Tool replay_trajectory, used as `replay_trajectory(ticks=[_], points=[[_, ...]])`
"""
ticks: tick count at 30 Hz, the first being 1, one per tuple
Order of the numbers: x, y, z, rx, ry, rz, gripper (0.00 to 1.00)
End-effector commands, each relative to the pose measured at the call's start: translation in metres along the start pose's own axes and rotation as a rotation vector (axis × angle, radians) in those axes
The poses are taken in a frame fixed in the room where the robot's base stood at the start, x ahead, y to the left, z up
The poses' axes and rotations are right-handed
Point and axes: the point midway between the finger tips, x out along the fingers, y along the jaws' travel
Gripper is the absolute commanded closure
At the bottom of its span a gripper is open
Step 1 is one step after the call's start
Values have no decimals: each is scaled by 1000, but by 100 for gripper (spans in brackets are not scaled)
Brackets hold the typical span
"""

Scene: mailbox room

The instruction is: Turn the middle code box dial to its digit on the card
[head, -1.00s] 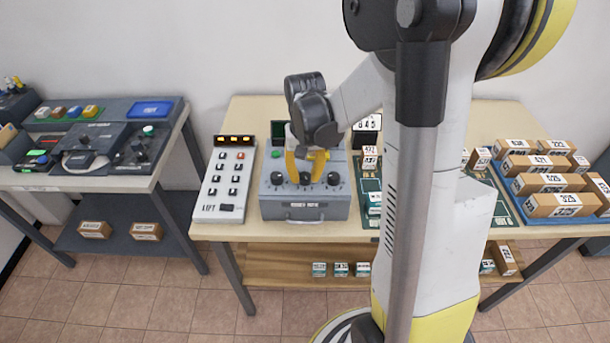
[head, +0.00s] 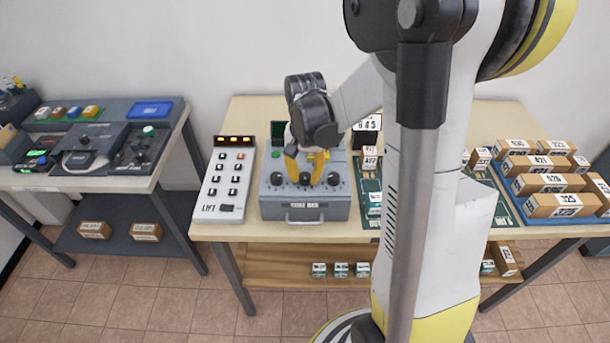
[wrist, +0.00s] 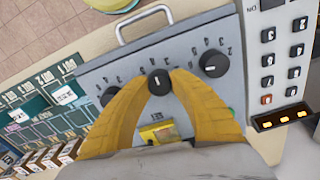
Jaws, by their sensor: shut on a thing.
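The grey code box (head: 304,213) stands on the middle table, with a row of black dials on its sloped face. My gripper (head: 305,178) has its yellow fingers shut on the middle dial (wrist: 159,80), one finger on each side. In the wrist view my gripper (wrist: 161,74) surrounds that dial, and a short white mark shows on its knob. The outer dials (wrist: 214,63) (wrist: 110,96) are free, with digits printed around them. A white card (head: 367,123) with black digits stands behind the box; its digits are too small to read surely.
A white keypad panel (head: 228,180) marked LIFT stands close left of the box. A green board (head: 369,186) with small labelled blocks lies close right. A blue tray (head: 520,206) of cartons is at the far right. My own arm hides part of the table.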

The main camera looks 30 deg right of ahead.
Motion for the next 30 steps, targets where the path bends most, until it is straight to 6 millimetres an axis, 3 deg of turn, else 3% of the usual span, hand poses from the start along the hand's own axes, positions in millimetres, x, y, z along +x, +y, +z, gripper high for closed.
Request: replay_trajectory(ticks=[1,2,4,16,30], points=[[0,0,0,0,0,0,100],[0,0,0,0,0,0,69],[0,0,0,0,0,0,49],[-8,0,0,-1,0,0,49],[-102,0,0,-1,0,0,49]])
